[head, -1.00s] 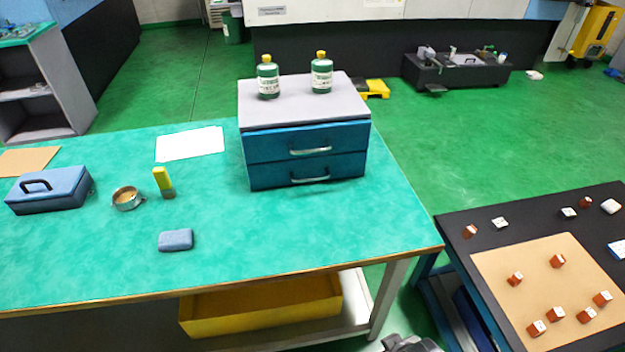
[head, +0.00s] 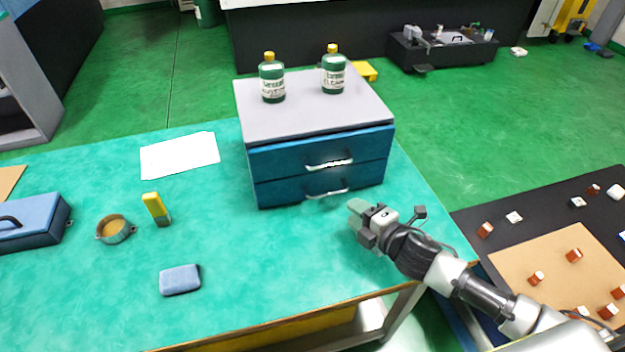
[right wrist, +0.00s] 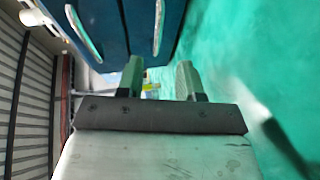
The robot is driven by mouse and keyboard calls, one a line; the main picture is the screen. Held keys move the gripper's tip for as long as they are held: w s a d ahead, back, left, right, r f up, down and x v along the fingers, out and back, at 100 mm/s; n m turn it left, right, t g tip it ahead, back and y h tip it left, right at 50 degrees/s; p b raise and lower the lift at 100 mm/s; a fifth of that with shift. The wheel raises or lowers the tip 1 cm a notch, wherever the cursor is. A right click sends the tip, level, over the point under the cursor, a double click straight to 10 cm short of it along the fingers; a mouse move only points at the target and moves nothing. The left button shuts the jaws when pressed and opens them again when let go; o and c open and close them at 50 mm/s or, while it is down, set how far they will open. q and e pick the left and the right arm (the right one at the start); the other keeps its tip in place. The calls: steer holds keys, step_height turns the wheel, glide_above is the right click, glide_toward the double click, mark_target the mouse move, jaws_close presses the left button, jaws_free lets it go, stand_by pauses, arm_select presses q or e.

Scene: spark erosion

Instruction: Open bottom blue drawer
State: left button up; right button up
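The blue drawer unit with a grey top (head: 310,105) stands on the green table. Its top drawer (head: 290,159) and bottom drawer (head: 290,190) each have a silver bar handle, and the bottom handle (head: 326,194) is free. The bottom drawer looks shut. My right gripper (head: 357,209) is over the table, in front and a little right of the bottom handle, apart from it. In the right wrist view its two fingers (right wrist: 160,80) are spread with nothing between them, and the drawer handles show beyond. My left gripper is not in view.
Two green bottles (head: 271,78) with yellow caps stand on the unit. A blue sponge-like block (head: 180,280), a round tin (head: 115,229), a yellow-and-grey item (head: 156,209) and a blue toolbox (head: 35,222) lie on the left. The table in front of the drawers is clear.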

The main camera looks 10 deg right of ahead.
mark_target(329, 194)
steer(key=shift+w+r, duration=0.1)
steer(key=shift+x, duration=0.8)
steer(key=x, duration=0.3)
steer(key=shift+w+a, duration=0.2)
steer(key=shift+w, duration=0.05)
steer(key=x, duration=0.4)
steer(key=shift+w, duration=0.1)
steer(key=shift+c, duration=0.3)
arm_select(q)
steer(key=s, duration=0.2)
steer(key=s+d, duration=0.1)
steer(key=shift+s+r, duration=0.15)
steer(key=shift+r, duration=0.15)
arm_select(e)
jaws_close()
arm_select(q)
steer(key=shift+p, duration=0.3)
